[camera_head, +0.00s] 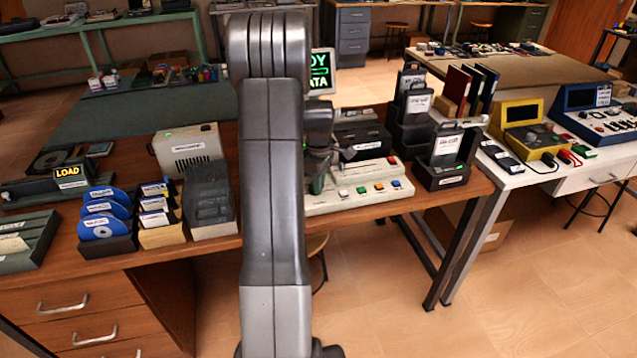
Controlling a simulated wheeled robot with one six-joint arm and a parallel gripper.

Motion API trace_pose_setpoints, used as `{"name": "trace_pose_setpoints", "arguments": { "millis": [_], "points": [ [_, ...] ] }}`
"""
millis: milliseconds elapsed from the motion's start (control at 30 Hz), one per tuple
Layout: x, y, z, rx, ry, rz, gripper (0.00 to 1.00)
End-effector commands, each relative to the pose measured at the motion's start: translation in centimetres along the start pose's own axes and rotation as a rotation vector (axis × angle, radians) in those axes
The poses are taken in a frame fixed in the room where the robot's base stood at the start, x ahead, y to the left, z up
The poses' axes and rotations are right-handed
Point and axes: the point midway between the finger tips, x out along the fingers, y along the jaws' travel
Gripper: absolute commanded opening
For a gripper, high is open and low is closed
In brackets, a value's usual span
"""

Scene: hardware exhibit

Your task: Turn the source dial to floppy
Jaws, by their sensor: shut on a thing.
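The light-coloured console (360,203) with several coloured buttons stands on the wooden desk, right of my arm. My gripper (318,178) is down at the console's left part, partly hidden behind my own arm. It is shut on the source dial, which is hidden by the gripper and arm. The dial's pointer and its position marks cannot be seen. A floppy drive or similar dark unit (362,138) sits behind the console. A monitor (321,72) with green text, partly covered by my arm, stands at the back.
Left of my arm are a rack of blue discs (103,226), a dark covered box (209,194) and a beige unit (188,148). Right of the console stands a black cartridge holder (447,158). A white table (559,178) with instruments is further right.

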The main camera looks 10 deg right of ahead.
Motion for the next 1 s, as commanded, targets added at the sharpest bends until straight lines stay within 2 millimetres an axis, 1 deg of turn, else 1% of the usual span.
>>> {"name": "trace_pose_setpoints", "arguments": {
  "millis": [100, 300, 833, 867, 900, 967, 1000],
  "points": [
    [-0.12, 0.17, -0.04, -0.056, 0.002, 0.003, 0.0],
    [-0.12, 0.24, -0.05, -0.115, 0.002, 0.003, 0.0],
    [-0.13, 0.27, -0.07, -0.135, 0.002, 0.004, 0.0],
    [-0.13, 0.27, -0.07, -0.135, 0.002, 0.004, 0.17],
    [-0.13, 0.26, -0.07, -0.135, 0.002, 0.004, 0.25],
    [-0.11, 0.25, -0.06, -0.135, 0.002, 0.003, 0.35],
    [-0.1, 0.24, -0.05, -0.135, 0.001, 0.003, 0.35]
  ]
}}
